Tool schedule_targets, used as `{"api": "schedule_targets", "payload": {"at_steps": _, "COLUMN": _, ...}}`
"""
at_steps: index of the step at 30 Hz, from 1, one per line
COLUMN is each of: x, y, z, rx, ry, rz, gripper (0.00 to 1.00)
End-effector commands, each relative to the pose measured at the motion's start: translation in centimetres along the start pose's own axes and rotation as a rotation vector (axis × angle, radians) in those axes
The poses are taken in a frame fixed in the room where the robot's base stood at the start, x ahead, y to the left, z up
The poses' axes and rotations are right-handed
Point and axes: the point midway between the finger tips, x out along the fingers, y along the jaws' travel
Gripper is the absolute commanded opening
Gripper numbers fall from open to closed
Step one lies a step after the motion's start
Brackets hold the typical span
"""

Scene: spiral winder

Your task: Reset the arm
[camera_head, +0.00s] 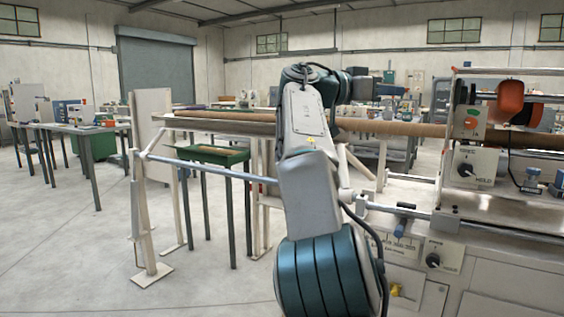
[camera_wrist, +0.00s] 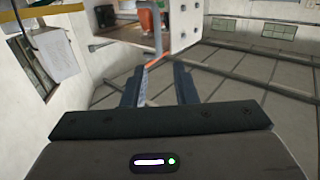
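My arm (camera_head: 310,150) rises in the middle of the head view, and its upper part bends over to the right. My gripper (camera_wrist: 160,84) shows in the wrist view with its two dark fingers apart and nothing visible between them. In the head view its fingers are too small to make out. The spiral winder (camera_head: 510,185) stands at the right, with a red-orange rounded part (camera_head: 510,98) on top and black knobs on its front. A long brown tube (camera_head: 400,128) runs leftward from it, partly hidden behind my arm.
A long metal bar (camera_head: 210,168) runs left to a pale stand (camera_head: 143,210). A green tray table (camera_head: 213,155) stands behind the bar. The floor at the left front is clear.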

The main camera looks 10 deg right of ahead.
Motion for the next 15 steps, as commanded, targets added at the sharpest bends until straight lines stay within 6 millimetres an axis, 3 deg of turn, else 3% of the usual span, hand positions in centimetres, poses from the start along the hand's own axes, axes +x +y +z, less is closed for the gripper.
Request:
{"api": "schedule_targets", "payload": {"at_steps": 5, "x": 3.3, "y": 1.0, "z": 0.7, "rx": -0.106, "ry": -0.166, "rz": -0.054, "gripper": 0.26}}
{"api": "schedule_targets", "payload": {"at_steps": 9, "x": 5.1, "y": 2.2, "z": 3.4, "rx": -0.241, "ry": -0.372, "rz": -0.165, "gripper": 0.26}}
{"api": "schedule_targets", "payload": {"at_steps": 15, "x": 3.4, "y": 4.4, "z": 7.5, "rx": -0.412, "ry": -0.621, "rz": -0.371, "gripper": 0.26}}
